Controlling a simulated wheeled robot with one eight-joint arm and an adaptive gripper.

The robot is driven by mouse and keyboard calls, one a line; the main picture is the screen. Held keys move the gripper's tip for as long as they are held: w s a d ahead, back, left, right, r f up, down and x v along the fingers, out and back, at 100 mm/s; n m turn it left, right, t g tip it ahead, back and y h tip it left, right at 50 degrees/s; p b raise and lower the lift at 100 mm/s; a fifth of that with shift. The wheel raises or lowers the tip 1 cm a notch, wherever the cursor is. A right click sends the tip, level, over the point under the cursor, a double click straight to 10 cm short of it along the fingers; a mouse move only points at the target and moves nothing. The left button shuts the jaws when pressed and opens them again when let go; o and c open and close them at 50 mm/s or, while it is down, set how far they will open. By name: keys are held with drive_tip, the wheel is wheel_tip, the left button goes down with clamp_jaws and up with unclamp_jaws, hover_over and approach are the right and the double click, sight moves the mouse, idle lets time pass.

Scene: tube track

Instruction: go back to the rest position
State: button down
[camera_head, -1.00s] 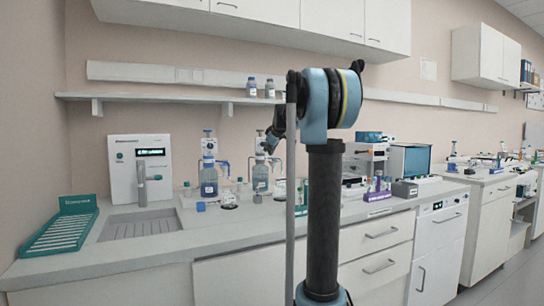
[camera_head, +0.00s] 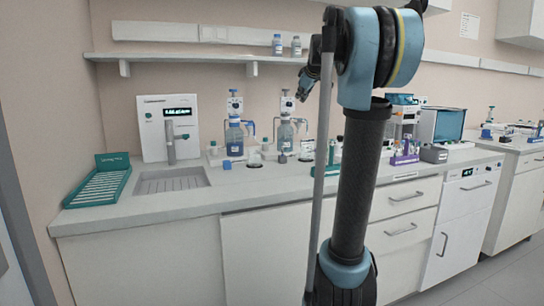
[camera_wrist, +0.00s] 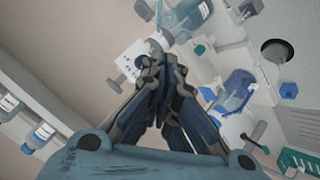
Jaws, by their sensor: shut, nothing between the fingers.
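My gripper (camera_wrist: 160,68) is shut and empty in the wrist view, its fingertips together. In the head view my gripper (camera_head: 303,94) shows as a small dark shape left of my raised arm, above the bench and apart from everything on it. The arm hides part of the bench and wall behind it.
A wall shelf (camera_head: 190,56) holds two small bottles. The floor at the lower right is clear.

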drive_tip(key=s+a+f+m+g, duration=0.1)
drive_tip(key=s+f, duration=0.6)
drive_tip(key=s, duration=0.1)
drive_tip(key=s+a+f+m+g, duration=0.1)
drive_tip(key=s+f+m+g, duration=0.1)
drive_tip(key=s+f, duration=0.6)
drive_tip(key=s+a+f+m+g, duration=0.1)
drive_tip(key=s+f+m, duration=0.1)
drive_tip(key=s+f, duration=0.6)
drive_tip(key=shift+s+a+f, duration=0.1)
drive_tip(key=shift+s+a, duration=0.05)
drive_tip(key=shift+s, duration=0.5)
drive_tip(key=s+d+f+m+g+h, duration=0.1)
drive_tip(key=s+f+m+g, duration=0.3)
drive_tip(key=s+f, duration=1.8)
drive_tip(key=shift+d+f+m+h, duration=0.4)
drive_tip(key=shift+d+m, duration=0.2)
drive_tip(key=shift+d, duration=0.05)
